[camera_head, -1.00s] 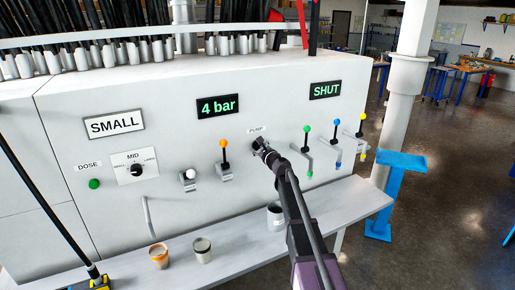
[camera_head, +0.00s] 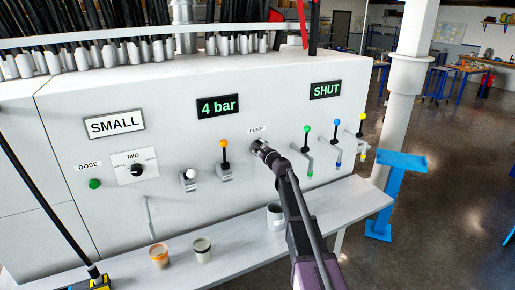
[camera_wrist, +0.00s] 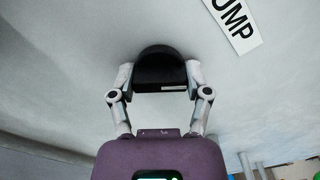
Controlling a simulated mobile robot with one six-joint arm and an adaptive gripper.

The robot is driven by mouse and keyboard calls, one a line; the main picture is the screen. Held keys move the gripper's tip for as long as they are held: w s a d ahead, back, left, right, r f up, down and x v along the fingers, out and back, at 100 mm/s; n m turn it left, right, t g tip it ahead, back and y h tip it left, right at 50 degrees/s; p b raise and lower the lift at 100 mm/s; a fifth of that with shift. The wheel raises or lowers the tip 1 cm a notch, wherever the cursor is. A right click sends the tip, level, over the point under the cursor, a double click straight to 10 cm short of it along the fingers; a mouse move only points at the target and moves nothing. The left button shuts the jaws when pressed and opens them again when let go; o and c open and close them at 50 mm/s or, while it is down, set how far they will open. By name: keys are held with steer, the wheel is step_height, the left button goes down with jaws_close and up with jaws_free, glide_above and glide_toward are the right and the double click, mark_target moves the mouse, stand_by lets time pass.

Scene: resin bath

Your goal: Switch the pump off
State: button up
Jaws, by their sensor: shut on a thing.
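The pump knob (camera_wrist: 160,68) is a black, rounded knob on the pale panel. In the wrist view it sits between the two fingertips of my gripper (camera_wrist: 160,80), which touch it from both sides. In the head view my gripper (camera_head: 263,150) is at the panel just below the PUMP label (camera_head: 257,130) and hides most of the knob. The label also shows in part in the wrist view (camera_wrist: 233,22).
An orange-topped lever (camera_head: 224,152) is left of my gripper; green (camera_head: 307,145), blue (camera_head: 336,140) and yellow (camera_head: 361,130) levers are to its right. The displays read "4 bar" (camera_head: 218,106) and "SHUT" (camera_head: 325,90). Cups, including a white mug (camera_head: 275,217), stand on the shelf (camera_head: 225,262) below.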

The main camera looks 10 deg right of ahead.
steer(key=n, duration=0.4)
steer(key=shift+n, duration=2.2)
steer(key=o, duration=1.2)
steer(key=shift+c, duration=0.2)
steer(key=v, duration=1.2)
